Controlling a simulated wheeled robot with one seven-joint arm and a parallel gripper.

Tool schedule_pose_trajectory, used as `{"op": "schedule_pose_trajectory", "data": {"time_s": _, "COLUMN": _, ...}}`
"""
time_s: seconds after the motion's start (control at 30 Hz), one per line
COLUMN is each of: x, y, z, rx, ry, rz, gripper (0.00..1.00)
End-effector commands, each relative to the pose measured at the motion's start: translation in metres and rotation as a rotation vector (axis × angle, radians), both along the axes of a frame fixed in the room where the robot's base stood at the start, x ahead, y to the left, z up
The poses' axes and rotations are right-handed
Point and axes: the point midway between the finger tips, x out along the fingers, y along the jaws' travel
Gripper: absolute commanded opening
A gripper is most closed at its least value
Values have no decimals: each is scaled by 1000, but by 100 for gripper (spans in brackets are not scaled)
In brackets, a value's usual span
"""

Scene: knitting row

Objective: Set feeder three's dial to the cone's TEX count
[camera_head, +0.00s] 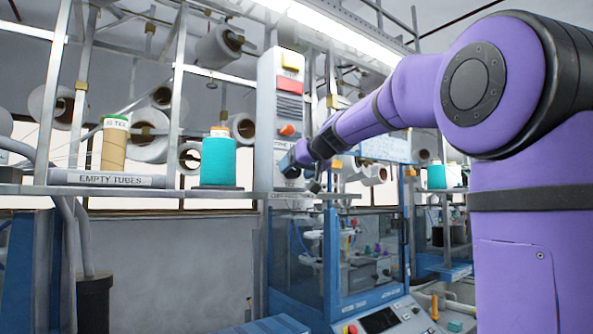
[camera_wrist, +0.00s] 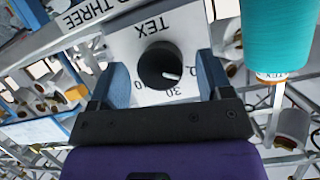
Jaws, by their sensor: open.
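The dial (camera_wrist: 160,66) is a round black knob on a white plate (camera_wrist: 185,30) marked TEX, seen turned over in the wrist view. Its white pointer mark points to the picture's right. The number 30 shows below the knob; other numbers are partly hidden by my gripper. A sign (camera_wrist: 85,12) ending in THREE runs beside the plate. My gripper (camera_wrist: 163,80) is open, its blue fingers on either side of the knob; I cannot tell whether they touch it. In the head view my gripper (camera_head: 303,170) is small and hides the dial.
A tall switch panel (camera_head: 281,110) is close left of my gripper.

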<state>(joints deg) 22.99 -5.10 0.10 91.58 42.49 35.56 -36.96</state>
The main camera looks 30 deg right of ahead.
Motion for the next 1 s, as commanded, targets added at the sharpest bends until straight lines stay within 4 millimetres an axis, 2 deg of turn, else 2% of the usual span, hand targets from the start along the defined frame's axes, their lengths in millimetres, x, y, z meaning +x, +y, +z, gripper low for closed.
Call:
{"op": "schedule_pose_trajectory", "data": {"time_s": 0.33, "x": 3, "y": 0, "z": -1, "rx": 0, "ry": 0, "rz": 0, "gripper": 72}}
{"op": "schedule_pose_trajectory", "data": {"time_s": 0.37, "x": 3, "y": 0, "z": -1, "rx": 0, "ry": 0, "rz": 0, "gripper": 68}}
{"op": "schedule_pose_trajectory", "data": {"time_s": 0.5, "x": 3, "y": 0, "z": -1, "rx": 0, "ry": 0, "rz": 0, "gripper": 35}}
{"op": "schedule_pose_trajectory", "data": {"time_s": 0.57, "x": 3, "y": 0, "z": -1, "rx": 0, "ry": 0, "rz": 0, "gripper": 24}}
{"op": "schedule_pose_trajectory", "data": {"time_s": 1.0, "x": 3, "y": -1, "z": -2, "rx": 83, "ry": 4, "rz": 0, "gripper": 24}}
